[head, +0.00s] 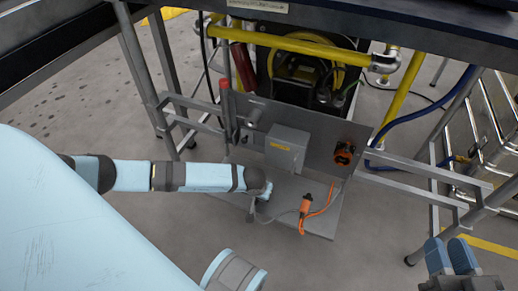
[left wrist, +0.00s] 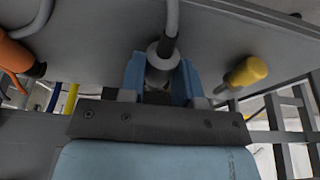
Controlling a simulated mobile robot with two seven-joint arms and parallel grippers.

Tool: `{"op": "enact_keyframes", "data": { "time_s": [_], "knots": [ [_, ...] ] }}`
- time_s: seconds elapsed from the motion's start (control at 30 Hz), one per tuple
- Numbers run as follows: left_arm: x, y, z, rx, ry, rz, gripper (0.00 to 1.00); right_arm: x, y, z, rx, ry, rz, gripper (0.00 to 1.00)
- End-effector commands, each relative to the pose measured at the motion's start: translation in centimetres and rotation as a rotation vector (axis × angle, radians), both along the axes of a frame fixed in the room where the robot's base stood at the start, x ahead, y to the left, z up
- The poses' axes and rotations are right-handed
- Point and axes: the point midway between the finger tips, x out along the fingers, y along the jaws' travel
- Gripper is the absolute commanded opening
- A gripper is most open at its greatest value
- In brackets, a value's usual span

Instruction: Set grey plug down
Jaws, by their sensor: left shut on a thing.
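My left gripper (left wrist: 160,80) is shut on the grey plug (left wrist: 160,56), a round grey body between its two blue fingers. A grey cable rises from the plug in the left wrist view. In the head view my left gripper (head: 262,195) is low over the grey base plate (head: 318,222), in front of the grey box. The plug is mostly hidden there, and I cannot tell whether it touches the plate. My right gripper (head: 449,258) is at the lower right, away from the plate, with its blue fingers close together and nothing visible between them.
An orange plug (head: 305,203) with an orange cable lies on the plate to the right. A grey box (head: 287,148) and an orange socket (head: 344,153) are on the upright panel. A yellow-ended part (left wrist: 245,72) is beside my left gripper. Table legs and rails flank the plate.

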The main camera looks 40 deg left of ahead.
Motion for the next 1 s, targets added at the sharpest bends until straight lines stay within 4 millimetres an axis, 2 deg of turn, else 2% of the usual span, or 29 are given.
{"op": "enact_keyframes", "data": {
  "time_s": [0.23,0.27,0.37,0.77,0.9,1.0],
  "knots": [
    [0.0,0.0,-0.4,0.0,0.0,0.0,0.02,0.0,0.0,-0.3,-0.001,0.001,0.0,0.3],
    [0.0,0.0,-0.3,0.0,0.0,0.0,0.37,0.0,0.0,-0.2,-0.001,0.001,0.0,0.3],
    [0.0,0.0,-0.3,0.0,0.0,0.0,0.6,0.0,0.0,-0.2,-0.001,0.001,0.0,0.3],
    [0.0,0.0,-0.3,0.0,0.0,0.0,0.6,0.0,-0.1,-0.3,-0.011,-0.008,-0.005,0.3],
    [-0.6,-0.1,2.5,0.0,-0.002,-0.001,0.6,0.3,-0.1,1.9,-0.006,-0.02,0.006,0.3],
    [-1.3,-0.3,4.9,0.0,-0.001,-0.001,0.6,0.0,0.1,2.4,0.025,0.032,0.011,0.3]
  ]
}}
